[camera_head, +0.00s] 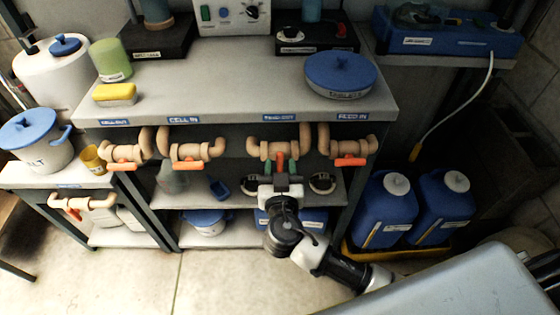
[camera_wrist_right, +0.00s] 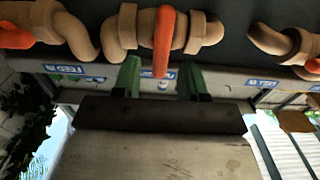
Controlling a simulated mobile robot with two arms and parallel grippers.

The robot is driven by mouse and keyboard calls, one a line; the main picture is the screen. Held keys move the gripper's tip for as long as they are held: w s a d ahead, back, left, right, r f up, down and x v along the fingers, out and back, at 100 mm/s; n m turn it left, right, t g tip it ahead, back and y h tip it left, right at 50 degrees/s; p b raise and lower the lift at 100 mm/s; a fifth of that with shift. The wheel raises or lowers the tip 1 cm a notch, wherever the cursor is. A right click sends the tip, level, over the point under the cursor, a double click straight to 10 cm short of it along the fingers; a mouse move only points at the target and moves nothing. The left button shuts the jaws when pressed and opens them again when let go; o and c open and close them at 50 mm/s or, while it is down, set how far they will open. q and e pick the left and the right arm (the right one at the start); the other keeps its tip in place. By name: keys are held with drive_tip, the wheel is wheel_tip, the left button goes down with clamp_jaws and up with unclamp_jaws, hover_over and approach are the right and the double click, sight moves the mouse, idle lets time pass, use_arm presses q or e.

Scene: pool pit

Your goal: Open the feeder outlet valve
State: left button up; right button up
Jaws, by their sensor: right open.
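The feeder outlet valve (camera_head: 260,150) is a tan pipe fitting under the front edge of the bench, third from the left, below a blue label. In the right wrist view its orange handle (camera_wrist_right: 165,40) stands crosswise to the pipe and points toward my gripper. My right gripper (camera_head: 280,167) is in front of this valve. In the wrist view its green fingers (camera_wrist_right: 160,82) are apart, one on each side of the handle's tip, with gaps visible on both sides. The gripper partly hides the handle in the head view. My left gripper is not in view.
Similar valves with orange handles lying along their pipes flank it: the feed-in valve (camera_head: 350,160) at right and the cell-in valve (camera_head: 186,163) at left. A lower shelf (camera_head: 240,236) holds tubs. Blue canisters (camera_head: 383,210) stand at right. Tiled floor (camera_head: 215,280) is clear at front left.

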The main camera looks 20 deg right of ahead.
drive_tip(key=shift+w+d, duration=0.15)
drive_tip(key=shift+w, duration=0.45)
clamp_jaws()
